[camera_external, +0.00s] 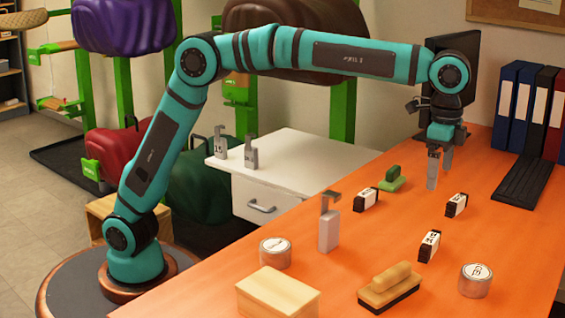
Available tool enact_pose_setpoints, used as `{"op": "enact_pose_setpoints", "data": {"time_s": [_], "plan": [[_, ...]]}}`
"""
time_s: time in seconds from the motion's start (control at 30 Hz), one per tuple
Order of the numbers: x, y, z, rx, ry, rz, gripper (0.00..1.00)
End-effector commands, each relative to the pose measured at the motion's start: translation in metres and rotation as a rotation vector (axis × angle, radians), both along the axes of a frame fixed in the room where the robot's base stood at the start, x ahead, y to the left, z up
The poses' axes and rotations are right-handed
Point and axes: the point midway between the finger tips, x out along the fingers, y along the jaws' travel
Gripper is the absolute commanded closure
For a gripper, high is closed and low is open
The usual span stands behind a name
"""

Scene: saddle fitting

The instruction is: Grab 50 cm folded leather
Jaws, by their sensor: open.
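Three small black blocks with white printed labels lie apart on the orange table. One block (366,199) is left of my gripper, one (456,205) is just below and right of it, and one (429,246) is nearer the camera. They may be the folded leather pieces; I cannot read a sure 50 cm on any label. My gripper (440,179) points down over the back of the table, its grey fingers apart. I see nothing clearly held between them. The right block is closest to the fingertips in the picture, apart from them.
A grey metal tool (329,230) stands upright mid-table. A green-handled item (393,179), two round tins (275,253) (475,281), a wooden brush (390,287) and a wooden box (278,294) surround the blocks. Binders (520,105) and a keyboard (524,181) border the right.

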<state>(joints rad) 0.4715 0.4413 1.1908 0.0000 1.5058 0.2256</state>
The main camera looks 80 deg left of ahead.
Motion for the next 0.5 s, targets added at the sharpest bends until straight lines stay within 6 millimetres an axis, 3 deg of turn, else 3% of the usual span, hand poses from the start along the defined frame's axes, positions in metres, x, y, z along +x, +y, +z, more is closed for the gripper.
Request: {"op": "enact_pose_setpoints", "data": {"time_s": [0.17,0.5], "plan": [[0.000,-0.001,-0.018,0.004,0.007,-0.002,0.00],[0.000,-0.001,-0.078,0.003,0.005,-0.001,0.00]]}}
